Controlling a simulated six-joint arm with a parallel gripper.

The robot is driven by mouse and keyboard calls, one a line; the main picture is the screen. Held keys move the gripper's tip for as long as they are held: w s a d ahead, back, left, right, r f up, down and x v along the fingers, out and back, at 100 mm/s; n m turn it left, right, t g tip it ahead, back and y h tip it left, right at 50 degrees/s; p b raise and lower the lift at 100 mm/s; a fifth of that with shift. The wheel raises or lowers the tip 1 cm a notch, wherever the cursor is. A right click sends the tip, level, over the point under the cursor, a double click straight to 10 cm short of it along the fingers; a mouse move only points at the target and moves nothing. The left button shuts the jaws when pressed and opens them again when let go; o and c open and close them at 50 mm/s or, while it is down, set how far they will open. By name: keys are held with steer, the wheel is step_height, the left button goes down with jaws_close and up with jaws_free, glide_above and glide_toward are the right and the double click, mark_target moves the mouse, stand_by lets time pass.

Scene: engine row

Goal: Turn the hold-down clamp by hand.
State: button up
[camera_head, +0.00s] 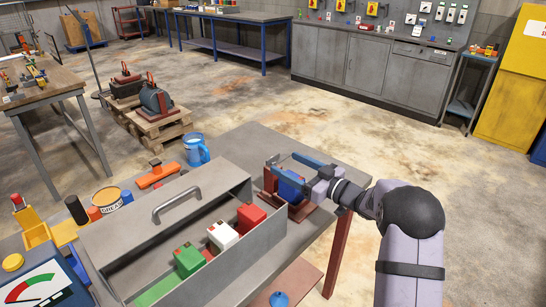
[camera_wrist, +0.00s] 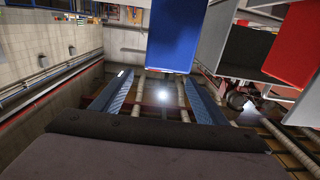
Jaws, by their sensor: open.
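A blue block (camera_head: 288,186) sits in a dark red-brown fixture (camera_head: 302,211) at the table's right edge, beside the grey box. I cannot make out for certain which part there is the hold-down clamp; my gripper partly covers it. My gripper (camera_head: 282,162) is open over the fixture, its two blue-padded fingers reaching left, with nothing seen held. In the wrist view, the fingers (camera_wrist: 156,76) stand apart, with a blue block (camera_wrist: 172,38) at the top middle near their tips. Pale rods show between and below the fingers.
A grey open box (camera_head: 268,232) with red, white and green blocks stands left of the fixture. A blue mug (camera_head: 196,150), an orange tool (camera_head: 158,174) and a grease tin (camera_head: 107,198) lie behind it. The floor beyond the table's right edge is clear.

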mark_target(273, 157)
steer(key=shift+p+x, duration=0.8)
steer(key=shift+x, duration=2.75)
steer(key=shift+c, duration=0.3)
steer(key=c, duration=1.5)
steer(key=shift+o, duration=0.2)
steer(key=shift+a+m+t+h+b, duration=0.1)
steer(key=shift+m+t+h+b, duration=0.8)
steer(key=shift+h+b, duration=0.2)
steer(key=m+t+h+b, duration=0.2)
steer(key=h+b, duration=0.1)
steer(key=shift+r+m+h+b, duration=0.1)
steer(key=shift+m+h+b, duration=0.25)
steer(key=shift+m+h, duration=0.05)
steer(key=o, duration=1.5)
